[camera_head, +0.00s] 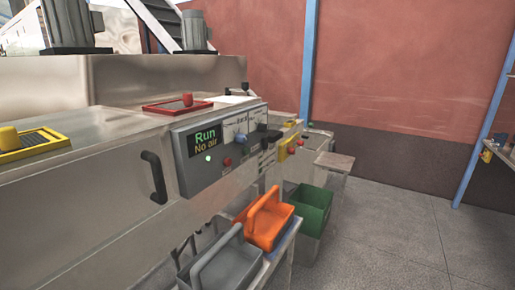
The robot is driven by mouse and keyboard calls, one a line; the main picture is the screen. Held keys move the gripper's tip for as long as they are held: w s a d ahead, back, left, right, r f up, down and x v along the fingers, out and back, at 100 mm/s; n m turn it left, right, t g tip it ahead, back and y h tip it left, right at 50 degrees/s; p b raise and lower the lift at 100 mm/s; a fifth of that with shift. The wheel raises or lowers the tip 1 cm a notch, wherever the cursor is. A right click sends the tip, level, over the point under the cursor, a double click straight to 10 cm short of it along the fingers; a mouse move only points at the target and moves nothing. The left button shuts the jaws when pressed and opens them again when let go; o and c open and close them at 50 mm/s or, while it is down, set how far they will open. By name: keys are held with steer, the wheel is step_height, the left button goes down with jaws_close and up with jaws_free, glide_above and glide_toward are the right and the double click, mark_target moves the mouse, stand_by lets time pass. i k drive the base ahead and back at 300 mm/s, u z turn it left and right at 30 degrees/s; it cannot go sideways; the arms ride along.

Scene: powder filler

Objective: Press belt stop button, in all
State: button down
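A grey control panel (220,150) is on the front of the steel machine, with a display (206,141) reading "Run" and "No air". A small red button (227,162) and a dark blue knob (241,138) sit on the panel. Farther right, a yellow box (289,149) carries a red button. The small labels are unreadable, so I cannot tell which control is the belt stop button. My gripper is not in view.
A black handle (155,177) sticks out left of the panel. An orange carrier (268,222), a grey carrier (222,264) and a green bin (311,208) stand below the machine front. A red tray (177,107) and yellow tray (35,144) lie on top. The floor at right is clear.

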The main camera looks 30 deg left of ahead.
mark_target(227, 162)
steer(key=i, duration=1.9)
steer(key=u, duration=4.4)
